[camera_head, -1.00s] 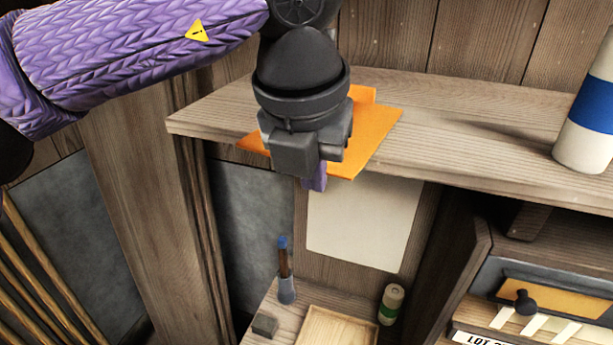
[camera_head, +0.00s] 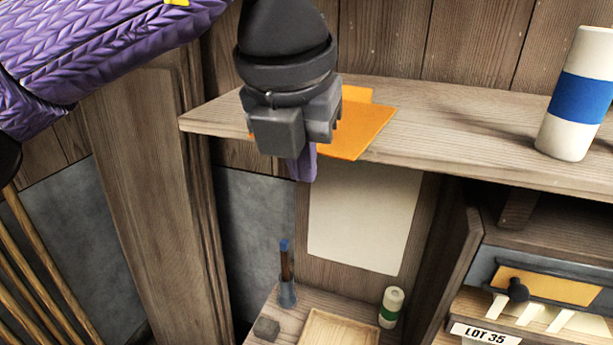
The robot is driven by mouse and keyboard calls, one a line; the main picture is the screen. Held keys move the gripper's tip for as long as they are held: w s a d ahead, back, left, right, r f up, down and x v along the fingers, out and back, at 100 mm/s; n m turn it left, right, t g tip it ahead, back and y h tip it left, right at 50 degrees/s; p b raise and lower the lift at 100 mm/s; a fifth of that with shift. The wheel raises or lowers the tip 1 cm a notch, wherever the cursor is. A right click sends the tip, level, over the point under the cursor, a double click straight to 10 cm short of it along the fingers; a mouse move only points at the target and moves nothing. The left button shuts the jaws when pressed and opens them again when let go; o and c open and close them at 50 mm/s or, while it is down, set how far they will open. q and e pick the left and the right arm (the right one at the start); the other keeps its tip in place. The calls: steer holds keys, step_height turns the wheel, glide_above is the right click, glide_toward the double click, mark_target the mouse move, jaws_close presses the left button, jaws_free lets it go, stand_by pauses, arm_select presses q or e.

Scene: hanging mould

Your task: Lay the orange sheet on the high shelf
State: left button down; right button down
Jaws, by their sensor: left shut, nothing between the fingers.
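The orange sheet (camera_head: 362,131) lies on the left part of the high shelf (camera_head: 455,128), near its front edge. A raised orange strip shows along its back. My left gripper (camera_head: 302,168) is in front of the sheet's left part and hides much of it. Its purple fingers point down by the shelf's front edge, shut and empty. I cannot tell whether they touch the sheet's edge. My right gripper is not in view.
A white bottle with a blue band (camera_head: 577,96) stands on the shelf at the right. Below are a pale panel (camera_head: 364,222), a small green-and-white can (camera_head: 391,307), a wooden tray (camera_head: 338,328) and a drawer (camera_head: 545,284). The shelf between sheet and bottle is clear.

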arm_select(q)
steer(key=v, duration=0.7)
steer(key=shift+w+r, duration=0.25)
steer(key=shift+r, duration=0.15)
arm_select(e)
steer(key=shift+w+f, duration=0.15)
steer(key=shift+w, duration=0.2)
arm_select(q)
steer(key=shift+s, duration=0.1)
